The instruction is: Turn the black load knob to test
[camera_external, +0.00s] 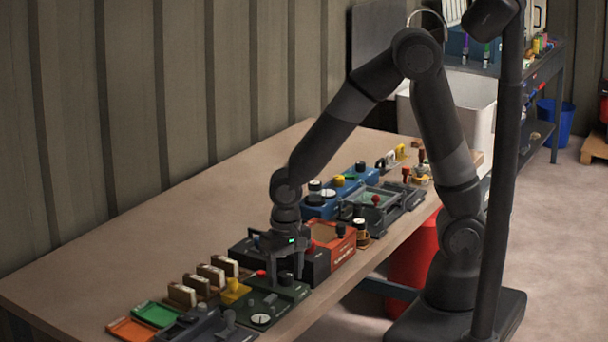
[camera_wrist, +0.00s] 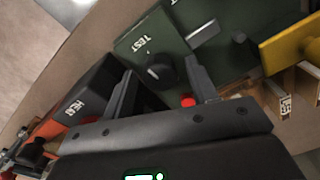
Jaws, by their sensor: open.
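The black load knob (camera_wrist: 163,74) sits on a dark green panel (camera_wrist: 135,38) in the wrist view. A white TEST label is printed on the panel above the knob, and a small white mark shows on the knob's left side. My gripper (camera_wrist: 160,66) is open, with one finger on either side of the knob. I cannot tell whether the fingers touch it. In the external view my gripper (camera_external: 287,276) points down over the dark green panel (camera_external: 288,303), and its fingers largely hide the knob there.
A red button (camera_wrist: 188,101) lies close by my right finger in the wrist view. A black box labelled HEAT (camera_wrist: 82,100) stands left of the panel. A yellow part (camera_wrist: 288,48) is at the right. Coloured trays (camera_external: 157,314) and other devices crowd the bench; its back left is clear.

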